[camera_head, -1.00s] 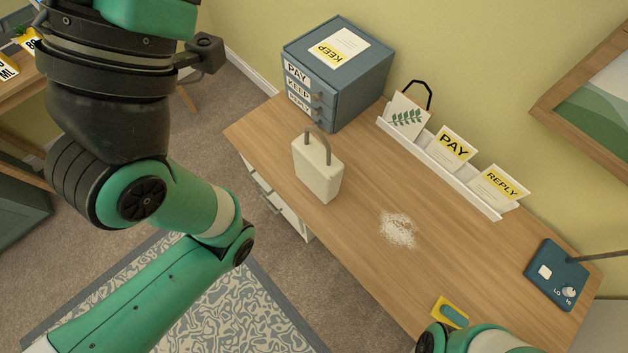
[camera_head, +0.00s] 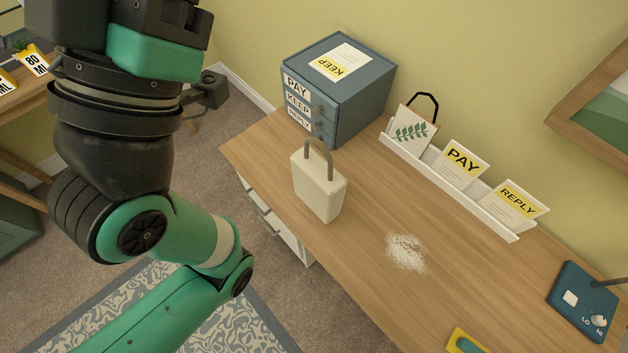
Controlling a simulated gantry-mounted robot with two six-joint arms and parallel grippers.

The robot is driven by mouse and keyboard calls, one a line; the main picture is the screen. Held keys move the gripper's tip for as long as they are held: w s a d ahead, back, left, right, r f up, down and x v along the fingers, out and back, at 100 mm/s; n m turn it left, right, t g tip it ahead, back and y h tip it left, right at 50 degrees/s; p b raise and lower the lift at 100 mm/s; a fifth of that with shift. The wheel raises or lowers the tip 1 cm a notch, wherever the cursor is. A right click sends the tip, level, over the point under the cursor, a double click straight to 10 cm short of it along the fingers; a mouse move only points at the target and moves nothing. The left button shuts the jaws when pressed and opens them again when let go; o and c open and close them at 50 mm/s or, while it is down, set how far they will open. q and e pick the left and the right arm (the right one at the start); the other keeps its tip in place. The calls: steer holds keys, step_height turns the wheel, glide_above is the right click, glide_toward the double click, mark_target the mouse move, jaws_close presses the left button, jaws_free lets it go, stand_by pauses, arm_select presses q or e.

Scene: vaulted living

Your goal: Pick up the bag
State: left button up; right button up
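A cream bag-shaped object (camera_head: 318,188) with a grey arched handle stands upright on the wooden desk (camera_head: 360,220), near its front-left edge. A white card or flat bag (camera_head: 413,133) with a green leaf print and a black loop handle leans in the white rack at the back of the desk. I cannot tell which of the two is the bag. My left arm fills the left side of the view, apart from both, but its fingertips are not visible. My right gripper is not visible.
A blue-grey drawer box (camera_head: 360,95) stands at the desk's back left. The white rack (camera_head: 455,190) also holds PAY (camera_head: 460,165) and REPLY (camera_head: 510,205) cards. White powder (camera_head: 405,253) lies mid-desk. A yellow-and-teal sponge (camera_head: 466,344) and a blue dial box (camera_head: 583,302) are at right.

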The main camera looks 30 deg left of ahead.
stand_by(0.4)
arm_select(q)
steer(key=o, duration=0.8)
